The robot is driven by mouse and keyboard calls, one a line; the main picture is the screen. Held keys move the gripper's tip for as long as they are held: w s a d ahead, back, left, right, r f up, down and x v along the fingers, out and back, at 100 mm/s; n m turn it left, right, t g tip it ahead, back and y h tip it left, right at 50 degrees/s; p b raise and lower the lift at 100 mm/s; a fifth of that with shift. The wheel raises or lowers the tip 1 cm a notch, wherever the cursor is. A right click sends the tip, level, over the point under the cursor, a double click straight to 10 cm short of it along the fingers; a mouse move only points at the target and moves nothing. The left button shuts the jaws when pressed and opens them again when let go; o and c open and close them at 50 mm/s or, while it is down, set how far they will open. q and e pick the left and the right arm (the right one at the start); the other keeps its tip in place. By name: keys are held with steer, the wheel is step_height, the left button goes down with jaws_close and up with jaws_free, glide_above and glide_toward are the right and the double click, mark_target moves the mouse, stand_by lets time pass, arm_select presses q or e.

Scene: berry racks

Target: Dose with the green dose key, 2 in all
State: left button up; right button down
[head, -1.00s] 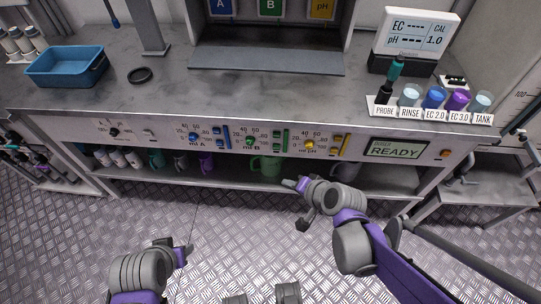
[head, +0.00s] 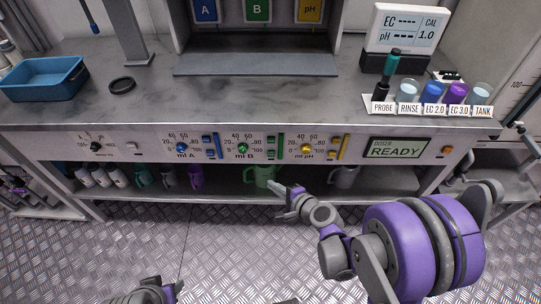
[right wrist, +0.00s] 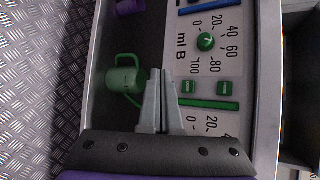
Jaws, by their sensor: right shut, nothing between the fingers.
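The green keys of the ml B group (head: 272,147) sit on the front panel, right of the green ml B knob (head: 243,150). In the right wrist view they are two small square keys (right wrist: 189,87) beside a long green bar (right wrist: 208,104); the green knob (right wrist: 205,41) is also there. My right gripper (head: 279,188) is shut and empty, below the panel. In the right wrist view its fingertips (right wrist: 160,72) are near the green keys, with no clear contact visible. My left gripper (head: 175,288) shows only partly at the bottom edge. The doser display (head: 397,149) reads READY.
A green mug (head: 262,176) stands on the shelf under the panel, close to my right gripper. Blue keys (head: 211,146) and yellow keys (head: 339,148) flank the green ones. A blue tray (head: 42,80) and labelled cups (head: 432,94) stand on the counter.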

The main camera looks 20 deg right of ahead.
steer(key=shift+w, duration=0.1)
steer(key=p, duration=0.1)
glide_toward(268, 157)
step_height(268, 157, down, 3)
steer(key=w+a, duration=0.3)
steer(key=shift+w+d+r, duration=0.15)
steer(key=shift+w+d, duration=0.05)
steer(key=shift+w, duration=0.1)
steer(key=shift+w, duration=0.15)
stand_by(1.6)
steer(key=shift+w+d, duration=0.1)
steer(key=shift+w, duration=0.15)
steer(key=shift+w+d, duration=0.15)
steer(key=shift+w, duration=0.3)
stand_by(0.6)
steer(key=shift+s, duration=0.1)
steer(key=shift+s+a, duration=0.25)
steer(key=shift+s, duration=0.5)
